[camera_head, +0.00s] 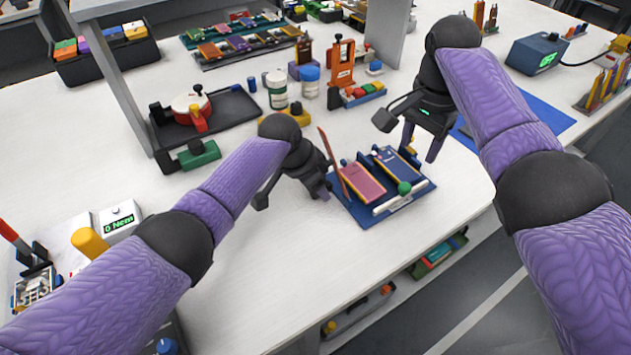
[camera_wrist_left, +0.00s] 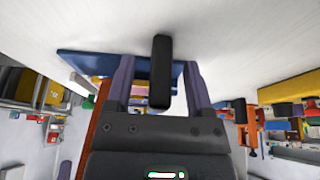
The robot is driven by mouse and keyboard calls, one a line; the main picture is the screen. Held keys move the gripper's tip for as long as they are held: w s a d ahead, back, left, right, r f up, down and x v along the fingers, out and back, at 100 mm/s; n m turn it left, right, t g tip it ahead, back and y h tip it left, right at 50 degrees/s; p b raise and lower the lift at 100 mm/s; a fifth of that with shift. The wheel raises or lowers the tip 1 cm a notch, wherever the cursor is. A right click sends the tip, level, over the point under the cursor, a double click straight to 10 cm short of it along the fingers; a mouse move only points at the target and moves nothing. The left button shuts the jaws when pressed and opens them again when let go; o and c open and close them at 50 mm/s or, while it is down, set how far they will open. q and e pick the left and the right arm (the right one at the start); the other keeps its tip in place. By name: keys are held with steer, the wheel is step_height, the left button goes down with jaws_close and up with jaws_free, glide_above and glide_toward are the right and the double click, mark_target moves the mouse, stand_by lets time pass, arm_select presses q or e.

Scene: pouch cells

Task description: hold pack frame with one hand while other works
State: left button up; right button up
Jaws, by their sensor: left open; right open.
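The pack frame (camera_head: 352,212) is a blue plate with raised blue dividers on the table near its front edge. My left gripper (camera_head: 324,194) is open at the frame's left edge; contact is unclear. In the left wrist view the blue plate (camera_wrist_left: 90,63) shows beyond its purple fingers (camera_wrist_left: 160,85). My right gripper (camera_head: 422,145) is open above the frame's back right corner.
A thin reddish strip (camera_head: 332,163) stands tilted beside my left gripper. Behind are a black tray (camera_head: 240,108), white jars (camera_head: 277,92) and an orange press (camera_head: 342,65). A blue mat (camera_head: 545,112) lies right. The table front left of the frame is clear.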

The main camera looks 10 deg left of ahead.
arm_select(q)
steer(key=shift+f, duration=0.25)
steer(key=shift+c, duration=0.3)
jaws_close()
steer(key=shift+w, duration=0.1)
